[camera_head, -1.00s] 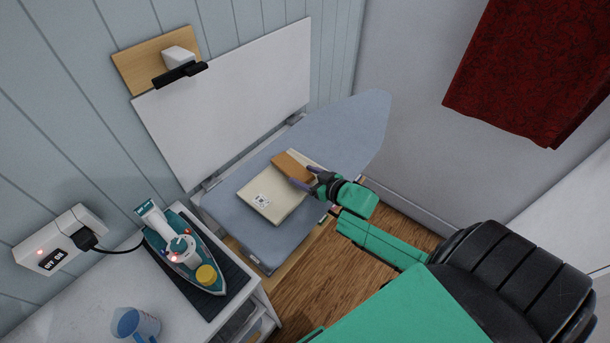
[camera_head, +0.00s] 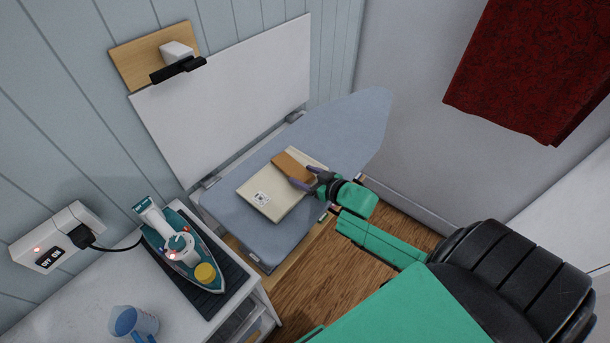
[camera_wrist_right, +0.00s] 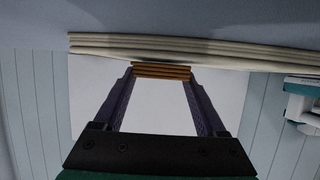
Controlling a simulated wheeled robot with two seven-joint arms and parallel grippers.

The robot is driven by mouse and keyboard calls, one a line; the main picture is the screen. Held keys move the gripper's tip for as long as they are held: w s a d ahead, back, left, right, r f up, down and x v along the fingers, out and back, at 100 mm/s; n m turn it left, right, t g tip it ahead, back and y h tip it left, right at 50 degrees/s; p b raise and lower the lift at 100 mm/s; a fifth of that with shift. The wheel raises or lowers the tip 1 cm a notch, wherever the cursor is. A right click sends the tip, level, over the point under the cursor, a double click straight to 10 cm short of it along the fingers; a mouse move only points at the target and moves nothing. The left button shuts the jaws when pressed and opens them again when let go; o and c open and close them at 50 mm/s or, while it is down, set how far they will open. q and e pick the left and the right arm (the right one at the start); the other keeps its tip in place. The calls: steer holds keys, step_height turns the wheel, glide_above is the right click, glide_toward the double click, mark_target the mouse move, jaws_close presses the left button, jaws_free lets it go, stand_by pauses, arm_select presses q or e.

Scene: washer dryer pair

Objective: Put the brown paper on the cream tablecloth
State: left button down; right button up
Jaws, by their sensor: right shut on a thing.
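The cream tablecloth (camera_head: 272,197) is folded flat on the ironing board, with a small printed label near its left corner. The brown paper (camera_head: 291,166), a folded stack, lies over the far part of the tablecloth. My right gripper (camera_head: 306,179) is shut on the near end of the brown paper. In the right wrist view, the brown paper (camera_wrist_right: 162,72) is between the fingers of the right gripper (camera_wrist_right: 161,80), right against the folded edge of the tablecloth (camera_wrist_right: 220,52). I cannot tell whether it bears fully on the cloth. My left gripper is not in view.
The blue-grey ironing board (camera_head: 350,125) has bare room at its far right end. A white panel (camera_head: 225,100) stands behind it. A red cloth (camera_head: 530,70) hangs at upper right.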

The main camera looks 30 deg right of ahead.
steer(key=shift+f, duration=0.25)
steer(key=o, duration=1.3)
steer(key=shift+s, duration=0.1)
steer(key=v, duration=1.4)
steer(key=shift+r, duration=0.25)
steer(key=shift+s, duration=0.1)
